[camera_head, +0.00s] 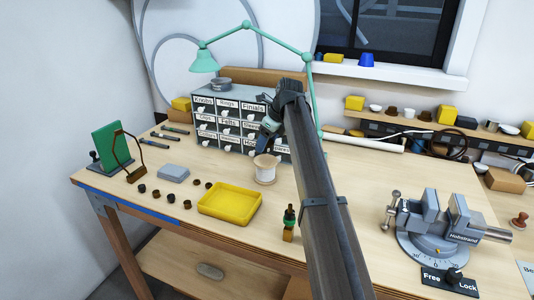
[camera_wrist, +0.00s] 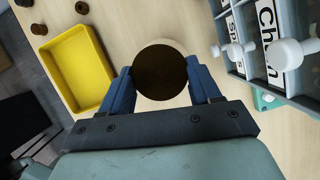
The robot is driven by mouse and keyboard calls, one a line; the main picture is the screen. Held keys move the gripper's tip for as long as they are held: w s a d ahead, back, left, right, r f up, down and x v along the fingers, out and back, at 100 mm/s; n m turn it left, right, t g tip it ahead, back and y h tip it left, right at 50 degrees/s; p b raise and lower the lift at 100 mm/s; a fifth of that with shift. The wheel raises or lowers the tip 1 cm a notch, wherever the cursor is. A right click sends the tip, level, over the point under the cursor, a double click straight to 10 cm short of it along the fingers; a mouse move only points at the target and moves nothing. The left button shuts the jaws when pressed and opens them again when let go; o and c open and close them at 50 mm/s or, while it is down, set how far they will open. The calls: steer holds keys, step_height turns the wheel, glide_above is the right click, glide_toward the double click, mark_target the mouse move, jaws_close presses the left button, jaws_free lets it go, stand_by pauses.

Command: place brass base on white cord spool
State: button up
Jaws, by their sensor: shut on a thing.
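The brass base shows in the wrist view as a dark round disc (camera_wrist: 160,66) between the two blue fingers. My gripper (camera_wrist: 159,76) is shut on it. The white cord spool (camera_head: 265,170) stands upright on the bench in the head view, just below my gripper (camera_head: 265,146). In the wrist view a pale rim of the spool (camera_wrist: 178,101) shows around the disc, so the base is over the spool. The disc hides most of the spool there. I cannot tell whether base and spool touch. My arm hides part of the gripper in the head view.
A labelled drawer cabinet (camera_head: 228,125) stands close behind the spool. A yellow tray (camera_head: 230,217) lies at the front left, with several small dark parts near it. A screwdriver-like green-topped tool (camera_head: 289,222) stands in front. A vise (camera_head: 437,222) is at the right.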

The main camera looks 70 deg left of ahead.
mark_target(267, 152)
steer(key=shift+f, duration=2.15)
steer(key=shift+f, duration=0.15)
steer(key=o, duration=1.3)
steer(key=shift+o, duration=0.2)
steer(key=v, duration=1.2)
